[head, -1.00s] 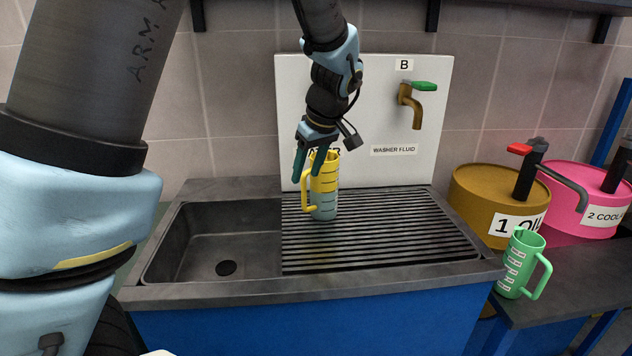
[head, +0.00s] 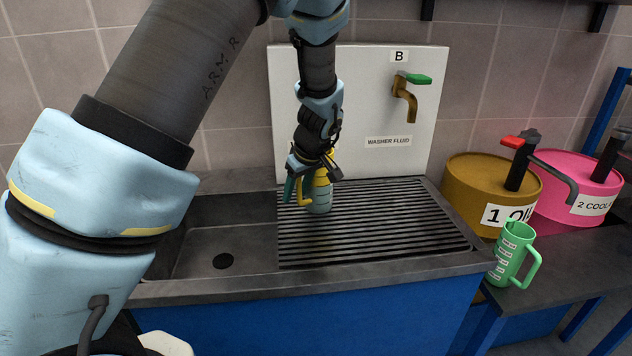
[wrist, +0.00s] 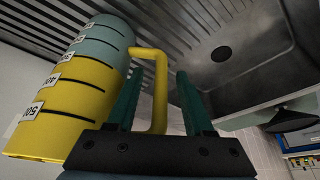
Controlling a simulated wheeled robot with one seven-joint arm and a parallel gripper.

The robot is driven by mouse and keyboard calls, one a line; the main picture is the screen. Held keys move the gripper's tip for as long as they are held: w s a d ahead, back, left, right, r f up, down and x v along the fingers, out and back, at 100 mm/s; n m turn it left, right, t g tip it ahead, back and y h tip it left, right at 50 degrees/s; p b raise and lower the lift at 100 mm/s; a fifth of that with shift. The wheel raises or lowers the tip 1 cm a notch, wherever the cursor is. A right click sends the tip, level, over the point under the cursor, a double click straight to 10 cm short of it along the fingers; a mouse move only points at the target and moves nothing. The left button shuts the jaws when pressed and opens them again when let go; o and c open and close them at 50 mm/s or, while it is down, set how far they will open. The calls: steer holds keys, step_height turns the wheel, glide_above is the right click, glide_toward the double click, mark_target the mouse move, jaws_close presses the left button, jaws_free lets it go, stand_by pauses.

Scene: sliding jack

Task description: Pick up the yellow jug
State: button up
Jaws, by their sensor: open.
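The yellow jug (head: 321,192) stands upright on the ribbed drainboard, just right of the sink basin. Its upper part is yellow and its lower part looks grey-green, with graduation marks. In the wrist view the jug (wrist: 85,85) fills the left side, with its yellow handle (wrist: 160,90) reaching between my fingers. My gripper (head: 296,190) is open, its green fingers pointing down at the jug's handle side. In the wrist view the gripper (wrist: 157,100) has one finger on each side of the handle, with a gap visible. The jug's rim is partly hidden by my wrist in the head view.
The sink basin (head: 215,240) lies left of the drainboard (head: 400,225). A tap with a green lever (head: 410,90) is on the white panel. A green jug (head: 512,255) stands on the right bench before the brown oil drum (head: 470,190) and pink drum (head: 570,190).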

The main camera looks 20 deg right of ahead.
steer(key=shift+f, duration=0.2)
jaws_close()
stand_by(0.3)
steer(key=shift+w, duration=0.1)
stand_by(0.9)
